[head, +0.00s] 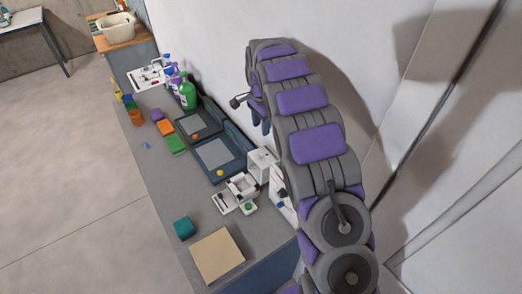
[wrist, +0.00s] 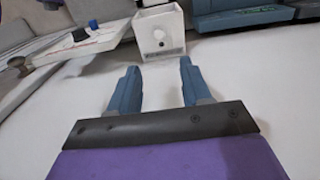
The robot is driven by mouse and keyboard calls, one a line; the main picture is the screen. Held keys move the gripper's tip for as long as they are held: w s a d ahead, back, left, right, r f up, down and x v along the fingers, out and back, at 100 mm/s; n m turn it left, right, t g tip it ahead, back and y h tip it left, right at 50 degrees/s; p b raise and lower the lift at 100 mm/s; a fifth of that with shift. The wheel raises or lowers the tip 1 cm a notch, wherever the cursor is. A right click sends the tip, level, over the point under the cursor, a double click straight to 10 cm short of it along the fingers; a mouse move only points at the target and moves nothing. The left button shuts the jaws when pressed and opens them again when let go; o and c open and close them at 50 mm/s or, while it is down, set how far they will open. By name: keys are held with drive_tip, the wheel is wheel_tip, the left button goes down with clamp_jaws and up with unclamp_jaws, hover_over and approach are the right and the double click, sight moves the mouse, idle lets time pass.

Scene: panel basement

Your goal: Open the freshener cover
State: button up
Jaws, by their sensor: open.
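A white box (wrist: 160,40), which may be the freshener, stands ahead of my gripper in the wrist view. I cannot tell which part is the cover. In the head view a white box (head: 262,163) on the counter beside the wall looks like the same one. My gripper (wrist: 153,88) is open and empty, its two blue fingers apart and pointing toward the box without touching it. In the head view the gripper (head: 261,126) is partly hidden by my arm.
Dark blue trays (head: 238,172) lie behind white parts (head: 240,187) on the grey counter (head: 155,185). A beige board (head: 217,256), a teal block (head: 183,228) and a green bottle (head: 188,93) stand there too. The wall is close to my arm; the floor (head: 60,165) is clear.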

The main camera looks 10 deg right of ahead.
sight(261, 153)
wheel_tip(261, 153, down, 14)
drive_tip(key=shift+r, duration=0.15)
drive_tip(key=shift+c, duration=0.2)
clamp_jaws()
idle(0.5)
